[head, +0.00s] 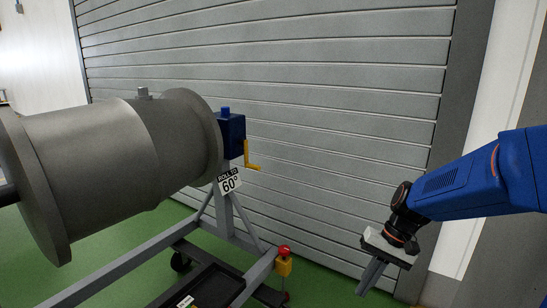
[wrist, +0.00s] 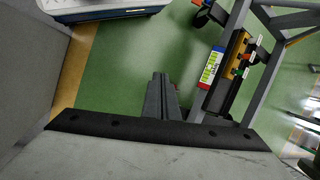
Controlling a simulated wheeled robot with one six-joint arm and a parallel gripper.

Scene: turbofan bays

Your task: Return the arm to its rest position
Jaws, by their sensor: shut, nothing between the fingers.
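My gripper (head: 371,274) hangs at the end of my blue arm at the right of the head view, pointing down and a little left. Its fingers are together and hold nothing. In the wrist view the closed fingers (wrist: 159,95) show at the centre, above the green floor. They are apart from the stand and from everything else in sight.
A grey cylindrical engine casing (head: 95,160) rests on a grey wheeled stand (head: 232,292) at left, with a blue gearbox (head: 231,136), yellow crank (head: 247,157) and "60°" sign (head: 229,183). A red-topped yellow button box (head: 284,266) sits on the stand. A ribbed shutter (head: 330,110) stands behind.

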